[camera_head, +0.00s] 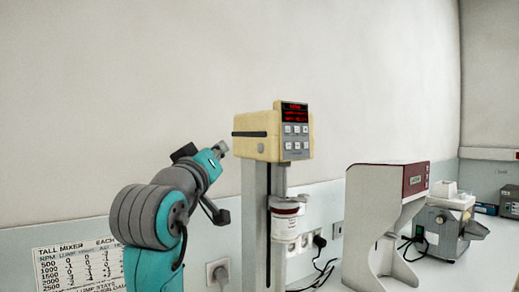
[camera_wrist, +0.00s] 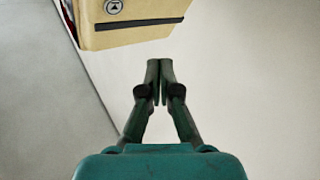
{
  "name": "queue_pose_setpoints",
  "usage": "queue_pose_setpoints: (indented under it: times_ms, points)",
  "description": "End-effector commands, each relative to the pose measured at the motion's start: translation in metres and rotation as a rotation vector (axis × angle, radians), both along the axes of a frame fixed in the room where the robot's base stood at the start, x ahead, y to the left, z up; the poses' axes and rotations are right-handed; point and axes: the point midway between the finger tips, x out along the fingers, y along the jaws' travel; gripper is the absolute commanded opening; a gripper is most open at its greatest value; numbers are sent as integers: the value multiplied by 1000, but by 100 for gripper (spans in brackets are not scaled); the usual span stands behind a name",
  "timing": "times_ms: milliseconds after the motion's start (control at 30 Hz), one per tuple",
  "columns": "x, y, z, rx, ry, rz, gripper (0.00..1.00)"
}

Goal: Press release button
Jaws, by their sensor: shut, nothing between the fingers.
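The cream mixer head (camera_head: 268,133) sits on a grey column left of the table's middle. A round button (camera_head: 261,147) is on its side face, below a black slot. In the wrist view this round button (camera_wrist: 113,7), marked with a small triangle, shows at the top left, partly close to the frame edge. My gripper (camera_wrist: 160,64) is shut and empty, its fingertips below and right of the mixer head in that picture, apart from it. In the head view my arm is left of the mixer, and its fingers are hard to make out.
The mixer's front has a red display (camera_head: 294,112) and several keys. A white labelled jar (camera_head: 285,222) sits under the head. A white and maroon machine (camera_head: 390,210) stands right.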

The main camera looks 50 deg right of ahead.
Motion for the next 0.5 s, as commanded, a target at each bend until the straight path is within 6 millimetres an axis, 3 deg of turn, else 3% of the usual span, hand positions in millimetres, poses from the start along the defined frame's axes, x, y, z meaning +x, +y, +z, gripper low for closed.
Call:
queue_pose_setpoints:
  times_ms: [500]
  points:
    - [-17, -57, 0, 0, -1, -2, 0]
